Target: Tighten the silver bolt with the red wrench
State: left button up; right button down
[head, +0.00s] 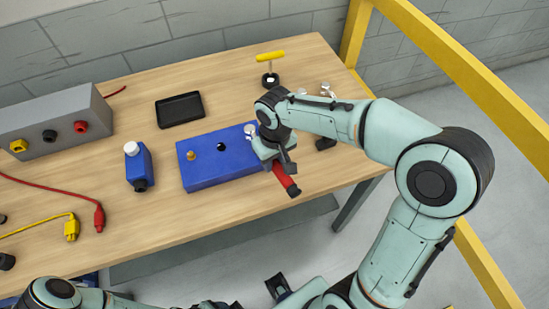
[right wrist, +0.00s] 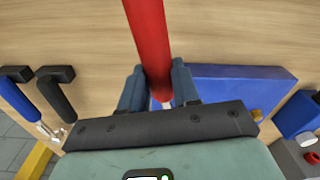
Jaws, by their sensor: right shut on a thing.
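The red wrench (head: 287,180) is held in my right gripper (head: 275,150), its red handle sticking out toward the table's front edge. In the right wrist view the red handle (right wrist: 150,40) runs up from between the gripper's two fingers (right wrist: 160,88). The blue block (head: 222,172) lies on the table with a brass bolt (head: 191,156), a dark hole and the silver bolt (head: 249,130) on top. The wrench's head is close to the silver bolt; my gripper partly hides it, so I cannot tell whether they touch. My left arm shows only at the bottom edge; its gripper is unclear.
A black tray (head: 180,110), a blue bottle (head: 139,167) and a grey box (head: 55,125) with coloured sockets stand to the left. A yellow-handled tool (head: 270,57) stands behind. Blue-handled (right wrist: 18,100) and black-handled (right wrist: 57,95) tools lie beside the block. Yellow rails (head: 430,45) border the right.

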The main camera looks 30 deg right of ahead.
pick_arm(q)
jog(key=shift+r, duration=0.1)
pick_arm(e)
jog(key=shift+d+n, duration=0.3)
pick_arm(q)
jog(key=shift+w+r, duration=0.1)
jog(key=shift+r, duration=0.05)
pick_arm(e)
jog(key=shift+r, duration=0.2)
pick_arm(q)
jog(key=shift+w+r+p, duration=0.4)
jog(key=shift+r+p, duration=0.25)
jog(key=shift+w+r+p, duration=0.35)
jog(key=shift+r+p, duration=0.25)
pick_arm(e)
jog(key=shift+r, duration=1.75)
